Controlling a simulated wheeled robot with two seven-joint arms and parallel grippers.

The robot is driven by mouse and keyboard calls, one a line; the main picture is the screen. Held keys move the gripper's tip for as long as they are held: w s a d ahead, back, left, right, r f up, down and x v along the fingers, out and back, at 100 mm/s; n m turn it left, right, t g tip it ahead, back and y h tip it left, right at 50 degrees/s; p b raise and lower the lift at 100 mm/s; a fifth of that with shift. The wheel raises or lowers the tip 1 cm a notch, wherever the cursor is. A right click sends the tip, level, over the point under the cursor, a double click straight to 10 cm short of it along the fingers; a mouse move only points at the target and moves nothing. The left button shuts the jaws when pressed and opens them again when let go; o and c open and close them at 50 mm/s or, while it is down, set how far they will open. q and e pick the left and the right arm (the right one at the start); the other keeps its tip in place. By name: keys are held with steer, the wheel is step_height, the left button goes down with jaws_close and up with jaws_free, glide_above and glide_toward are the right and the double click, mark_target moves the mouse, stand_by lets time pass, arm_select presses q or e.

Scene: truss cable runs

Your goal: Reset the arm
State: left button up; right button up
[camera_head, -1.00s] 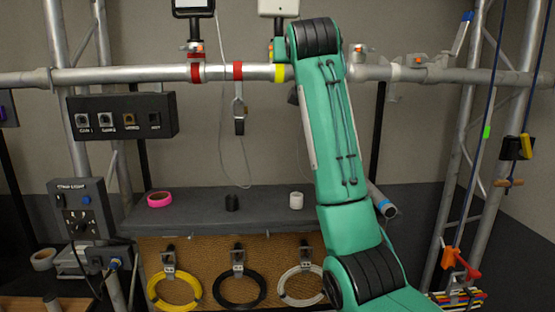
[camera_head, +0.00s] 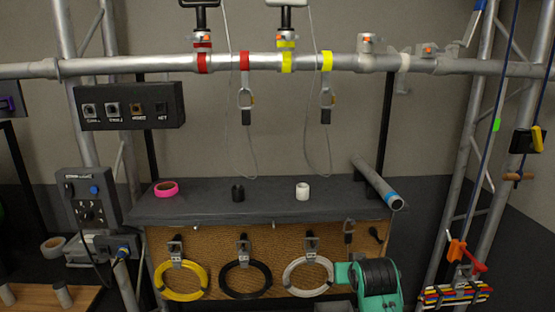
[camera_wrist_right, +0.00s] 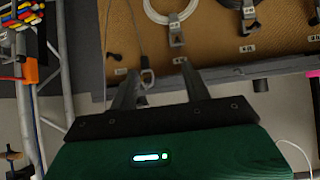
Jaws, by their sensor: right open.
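My right arm shows in the head view as a green and black link at the bottom right, in front of the pegboard (camera_head: 225,240). Its gripper is out of the head view. In the right wrist view my right gripper (camera_wrist_right: 157,75) is open, its two dark fingers apart with nothing held between them. A carabiner (camera_wrist_right: 147,80) hangs near the left fingertip; I cannot tell whether they touch. The wrist picture is turned over, with the white cable coil (camera_wrist_right: 170,10) at the top. My left gripper is in neither view.
A horizontal truss pipe (camera_head: 140,65) crosses above, with red and yellow straps and hanging carabiners. A dark shelf (camera_head: 260,205) holds pink, black and white tape rolls. Yellow (camera_head: 160,285), black (camera_head: 226,285) and white (camera_head: 290,283) coils hang below. A loose pipe (camera_head: 375,182) juts from the shelf's right.

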steer(key=s+d+f+g, duration=0.3)
steer(key=s+f, duration=1.1)
steer(key=s, duration=0.3)
steer(key=s+d+f+n+g, duration=0.1)
steer(key=s+f+g, duration=0.15)
steer(key=s, duration=0.95)
steer(key=s+f+n+g, duration=0.1)
steer(key=s+f, duration=0.2)
steer(key=s, duration=0.8)
step_height(320, 180, down, 32)
steer(key=s+g, duration=0.2)
steer(key=s+d+f, duration=0.2)
steer(key=s+f, duration=0.7)
steer(key=s+d+f, duration=0.1)
steer(key=s+f, duration=0.8)
steer(key=shift+d+f+n+g, duration=0.15)
steer(key=shift+d+n+g, duration=0.15)
steer(key=shift+d+g, duration=0.05)
steer(key=shift+s, duration=0.1)
